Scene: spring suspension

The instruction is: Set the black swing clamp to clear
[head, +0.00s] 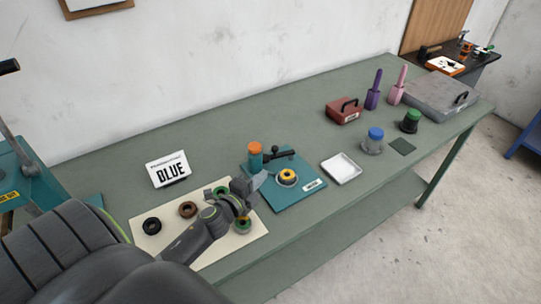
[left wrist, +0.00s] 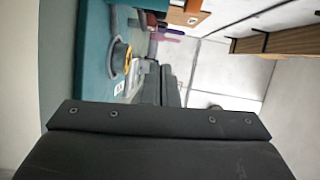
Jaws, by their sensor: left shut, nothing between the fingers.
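The black swing clamp (head: 279,154) is on a teal base plate (head: 296,196). It is a dark arm with a round knob, beside a teal post with an orange cap (head: 255,148). A yellow ring (head: 288,175) sits on a round seat in the plate; it also shows in the left wrist view (left wrist: 121,56). My left gripper (head: 258,181) is shut and empty, near the plate's left edge and left of the yellow ring, apart from the clamp. In the left wrist view, its fingers (left wrist: 166,84) are seen edge-on. My right gripper is out of view.
A cream mat (head: 147,237) with several coloured rings lies under my left arm. A white tray (head: 341,169) is right of the plate. Farther right are blue-capped (head: 374,141) and green-capped (head: 410,121) containers and a red box (head: 343,110).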

